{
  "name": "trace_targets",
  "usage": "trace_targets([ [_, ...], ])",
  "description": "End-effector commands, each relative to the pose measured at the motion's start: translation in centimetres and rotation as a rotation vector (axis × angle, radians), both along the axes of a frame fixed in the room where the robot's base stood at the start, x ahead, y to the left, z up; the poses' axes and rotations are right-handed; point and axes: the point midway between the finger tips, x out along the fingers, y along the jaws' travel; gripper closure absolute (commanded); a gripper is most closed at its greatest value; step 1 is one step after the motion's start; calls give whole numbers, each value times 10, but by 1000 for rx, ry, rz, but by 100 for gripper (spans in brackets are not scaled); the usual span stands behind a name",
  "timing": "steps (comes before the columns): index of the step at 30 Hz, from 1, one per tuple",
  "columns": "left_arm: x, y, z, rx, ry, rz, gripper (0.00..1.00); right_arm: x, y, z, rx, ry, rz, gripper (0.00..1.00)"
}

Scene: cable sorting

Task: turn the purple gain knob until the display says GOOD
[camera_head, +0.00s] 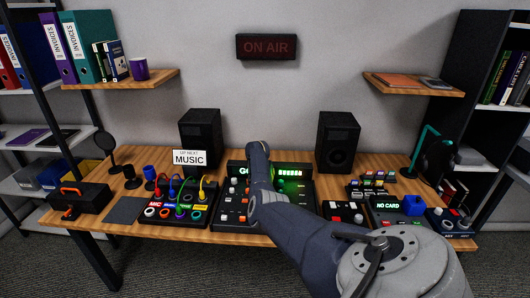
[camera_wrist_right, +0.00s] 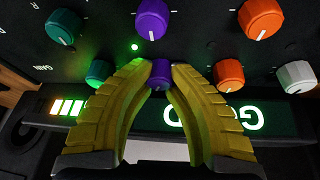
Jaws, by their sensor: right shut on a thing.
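My right gripper (camera_wrist_right: 160,78) is closed around the small purple gain knob (camera_wrist_right: 159,73) in the right wrist view, a yellow finger on each side. The right gripper is hidden behind that arm there. A row of lit bars (camera_head: 290,171) shows at the display's right. My left gripper is not in view.
Other knobs crowd close: a large purple knob (camera_wrist_right: 153,20), teal knobs (camera_wrist_right: 63,25), orange knobs (camera_wrist_right: 229,75) and a white knob (camera_wrist_right: 296,76). A small green light (camera_wrist_right: 134,47) glows. Two black speakers (camera_head: 338,142) stand behind the console. The ON AIR sign (camera_head: 267,46) looks dim.

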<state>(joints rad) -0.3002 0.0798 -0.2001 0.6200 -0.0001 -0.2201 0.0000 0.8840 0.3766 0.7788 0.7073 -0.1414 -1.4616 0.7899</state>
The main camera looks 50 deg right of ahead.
Motion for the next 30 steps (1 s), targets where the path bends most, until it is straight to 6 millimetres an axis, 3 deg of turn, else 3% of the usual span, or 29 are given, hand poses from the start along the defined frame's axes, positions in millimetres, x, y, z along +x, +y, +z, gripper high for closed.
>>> trace_targets([
  [5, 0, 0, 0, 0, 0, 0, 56, 0, -1, 1, -3, -1, 0, 100],
  [6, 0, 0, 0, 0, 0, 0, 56, 0, -1, 1, -3, -1, 0, 80],
  [10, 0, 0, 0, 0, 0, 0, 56, 0, -1, 1, -2, 0, 1, 66],
  [22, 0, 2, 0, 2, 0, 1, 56, 0, 2, 5, -1, 0, 3, 66],
  [30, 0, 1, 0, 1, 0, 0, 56, -3, 12, 31, -2, -3, 2, 66],
])
